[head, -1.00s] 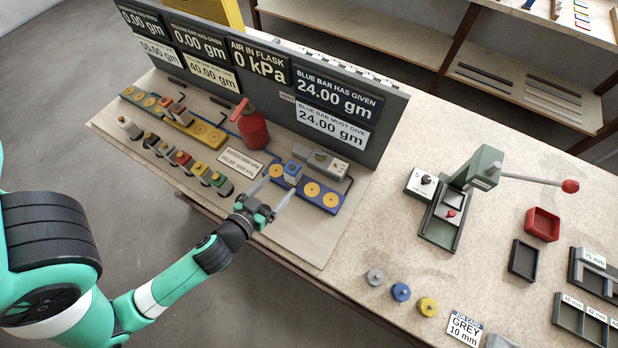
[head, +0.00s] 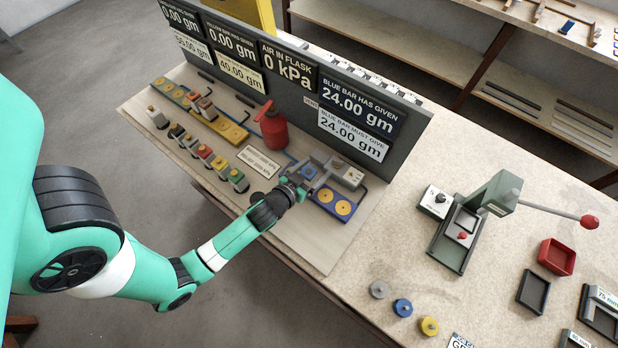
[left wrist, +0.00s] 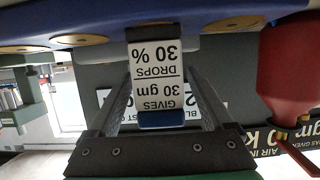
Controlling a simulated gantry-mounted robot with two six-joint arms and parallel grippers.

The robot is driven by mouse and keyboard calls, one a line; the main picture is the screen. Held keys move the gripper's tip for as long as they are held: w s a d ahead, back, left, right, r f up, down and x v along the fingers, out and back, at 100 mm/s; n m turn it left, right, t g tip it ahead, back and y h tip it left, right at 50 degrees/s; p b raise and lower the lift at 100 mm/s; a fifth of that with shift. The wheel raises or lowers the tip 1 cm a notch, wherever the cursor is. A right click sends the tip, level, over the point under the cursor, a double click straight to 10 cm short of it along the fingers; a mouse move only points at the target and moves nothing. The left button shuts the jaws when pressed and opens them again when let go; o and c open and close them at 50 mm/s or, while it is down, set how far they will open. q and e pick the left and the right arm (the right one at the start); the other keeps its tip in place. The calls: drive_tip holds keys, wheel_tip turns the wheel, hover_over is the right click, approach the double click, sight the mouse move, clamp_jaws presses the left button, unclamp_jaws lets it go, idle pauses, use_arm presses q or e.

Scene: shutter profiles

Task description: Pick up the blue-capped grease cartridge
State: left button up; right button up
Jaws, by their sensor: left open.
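The blue-capped grease cartridge (left wrist: 160,85) stands on the blue bar (left wrist: 225,14) in the left wrist view, which is upside down. Its label reads "gives 30 gm, drops 30 %", and its blue cap (left wrist: 162,119) points toward my gripper's palm. My left gripper (head: 312,174) is at the blue bar (head: 326,199) in the head view, largely hiding the cartridge. Its jaws are open, with one finger on each side of the cartridge; exact contact is hard to tell. My right gripper is not in view.
A red flask (head: 272,127) stands close behind my left gripper. Several other capped cartridges (head: 205,152) stand in a row to the left. The grey display panel (head: 300,85) rises behind. A green lever press (head: 475,220) stands to the right.

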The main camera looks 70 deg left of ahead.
use_arm(q)
drive_tip(key=shift+w+a+f, duration=0.1)
drive_tip(key=shift+w, duration=0.05)
drive_tip(key=shift+c, duration=0.2)
clamp_jaws()
idle(0.3)
drive_tip(key=r, duration=0.1)
drive_tip(key=r+p, duration=0.1)
drive_tip(key=r, duration=0.1)
drive_tip(key=r+p, duration=0.1)
drive_tip(key=shift+s+d+r, duration=0.2)
drive_tip(key=shift+s+r, duration=0.1)
drive_tip(key=s+r, duration=0.1)
drive_tip(key=s+d+r+p, duration=0.1)
drive_tip(key=r, duration=0.1)
drive_tip(key=s+d+r, duration=0.1)
drive_tip(key=shift+s+d+r+p, duration=0.1)
drive_tip(key=shift+s+r+p, duration=0.2)
drive_tip(key=shift+p, duration=0.1)
drive_tip(key=b+v, duration=0.1)
drive_tip(key=v, duration=0.9)
drive_tip(key=shift+a+r, duration=0.2)
drive_tip(key=shift+a, duration=0.05)
